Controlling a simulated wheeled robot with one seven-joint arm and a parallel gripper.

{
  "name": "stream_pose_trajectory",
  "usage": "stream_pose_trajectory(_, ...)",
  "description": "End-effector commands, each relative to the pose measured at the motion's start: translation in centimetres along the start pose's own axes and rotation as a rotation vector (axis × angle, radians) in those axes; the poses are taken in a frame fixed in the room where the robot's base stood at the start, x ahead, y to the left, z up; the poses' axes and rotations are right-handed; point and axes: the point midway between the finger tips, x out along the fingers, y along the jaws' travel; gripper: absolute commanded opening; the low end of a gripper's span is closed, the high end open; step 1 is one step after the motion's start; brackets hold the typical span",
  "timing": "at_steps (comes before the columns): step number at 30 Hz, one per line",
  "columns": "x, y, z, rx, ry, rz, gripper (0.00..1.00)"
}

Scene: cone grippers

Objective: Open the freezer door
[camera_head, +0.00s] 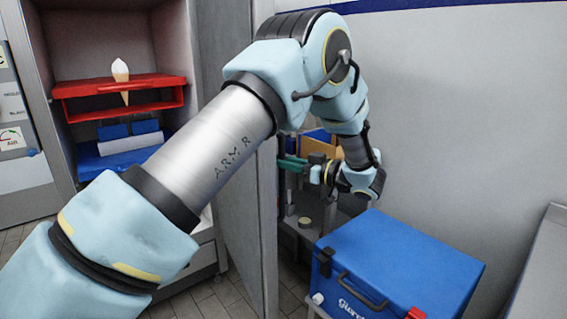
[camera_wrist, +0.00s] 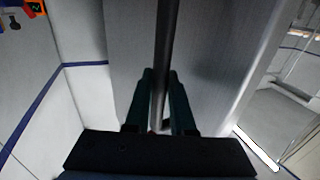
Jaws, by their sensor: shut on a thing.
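The freezer door (camera_head: 243,225) stands swung out, roughly edge-on, in the middle of the head view. The freezer's interior (camera_head: 112,50) shows to its left. My gripper (camera_head: 291,163) is on the right side of the door, partly hidden by the door edge and my arm. In the wrist view, my gripper's two dark green fingers (camera_wrist: 160,78) are shut on a long dark bar handle (camera_wrist: 168,35), one finger on each side. The grey door face (camera_wrist: 215,65) lies behind the handle.
An ice cream cone (camera_head: 121,82) stands in a red rack (camera_head: 85,90) inside the freezer, above blue containers (camera_head: 122,150). A blue cooler box (camera_head: 405,260) stands at the lower right, near my wrist. A pale wall (camera_head: 450,110) is behind it.

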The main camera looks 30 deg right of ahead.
Motion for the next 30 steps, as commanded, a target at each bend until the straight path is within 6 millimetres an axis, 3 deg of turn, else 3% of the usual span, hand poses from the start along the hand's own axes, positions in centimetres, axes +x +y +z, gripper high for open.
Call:
stream_pose_trajectory(7, 0.4, 0.0, -0.1, -0.002, 0.004, -0.003, 0.00)
stream_pose_trajectory(8, 0.4, 0.0, -0.1, -0.002, 0.004, -0.003, 0.23)
stream_pose_trajectory(15, 0.2, 0.0, -0.1, -0.001, 0.002, -0.001, 0.50)
stream_pose_trajectory(24, -0.1, 0.0, 0.0, -0.001, 0.001, 0.001, 0.52)
stream_pose_trajectory(30, -2.6, 0.1, 0.2, -0.001, 0.000, 0.004, 0.52)
